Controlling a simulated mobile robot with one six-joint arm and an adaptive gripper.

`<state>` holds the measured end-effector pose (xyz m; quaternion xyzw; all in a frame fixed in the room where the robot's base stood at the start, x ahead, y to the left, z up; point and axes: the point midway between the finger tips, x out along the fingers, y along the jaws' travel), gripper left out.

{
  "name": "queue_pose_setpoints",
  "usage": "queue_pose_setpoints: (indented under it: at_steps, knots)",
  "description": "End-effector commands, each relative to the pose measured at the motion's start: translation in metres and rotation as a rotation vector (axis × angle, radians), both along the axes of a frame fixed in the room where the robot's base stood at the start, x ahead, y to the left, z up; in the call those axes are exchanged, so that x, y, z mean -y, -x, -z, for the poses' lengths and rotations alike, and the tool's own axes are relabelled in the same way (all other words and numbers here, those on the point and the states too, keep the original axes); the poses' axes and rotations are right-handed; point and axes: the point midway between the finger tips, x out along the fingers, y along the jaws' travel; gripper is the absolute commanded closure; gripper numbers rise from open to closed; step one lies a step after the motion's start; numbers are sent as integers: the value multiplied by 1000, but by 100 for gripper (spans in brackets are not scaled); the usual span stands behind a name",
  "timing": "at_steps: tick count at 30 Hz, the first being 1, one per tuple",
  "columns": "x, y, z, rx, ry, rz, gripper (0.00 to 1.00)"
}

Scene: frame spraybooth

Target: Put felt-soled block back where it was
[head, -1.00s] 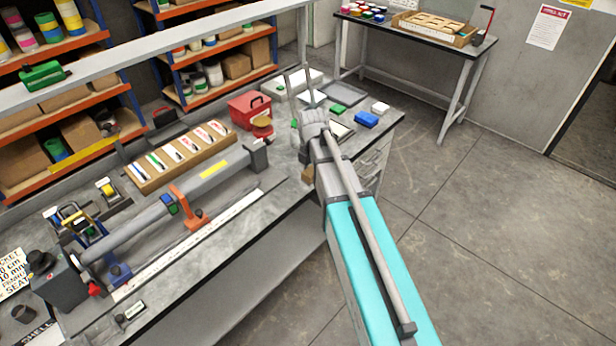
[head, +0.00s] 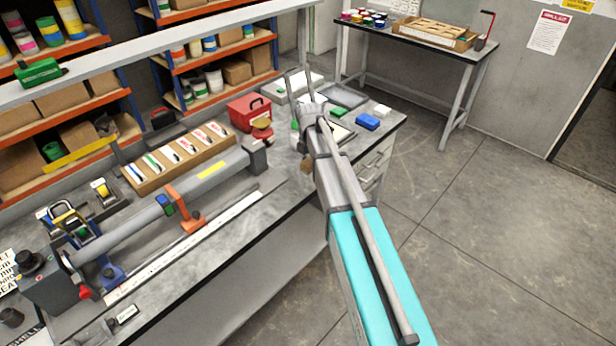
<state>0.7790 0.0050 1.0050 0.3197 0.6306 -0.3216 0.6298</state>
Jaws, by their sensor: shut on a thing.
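My arm reaches over the right part of the bench, with my gripper (head: 305,152) mostly hidden behind my own arm links. A small brown block (head: 306,167) shows just left of the arm, at the gripper's lower end. It appears to be the felt-soled block, held by the shut gripper near the front of the bench top. Its underside and any felt are too small to tell. I cannot tell whether it touches the bench (head: 265,215).
A red box (head: 249,111) and a wooden tray of markers (head: 180,158) stand left of the arm. A long grey tube fixture (head: 130,225) runs along the bench. A blue block (head: 367,122) and a white block (head: 382,111) lie right. Bare bench lies before the fixture's right end.

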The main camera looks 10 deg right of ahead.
Motion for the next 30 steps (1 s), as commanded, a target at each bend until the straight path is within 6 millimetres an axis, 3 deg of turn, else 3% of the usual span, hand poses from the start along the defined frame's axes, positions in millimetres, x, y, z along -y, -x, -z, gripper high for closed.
queue_pose_setpoints:
  at_steps: [3, 13, 30]
  knots:
    - [2, -12, 17, 0, 0, 0, 85]
    - [5, -36, 45, 0, 0, 1, 85]
    - [6, -42, 50, 0, 0, 1, 85]
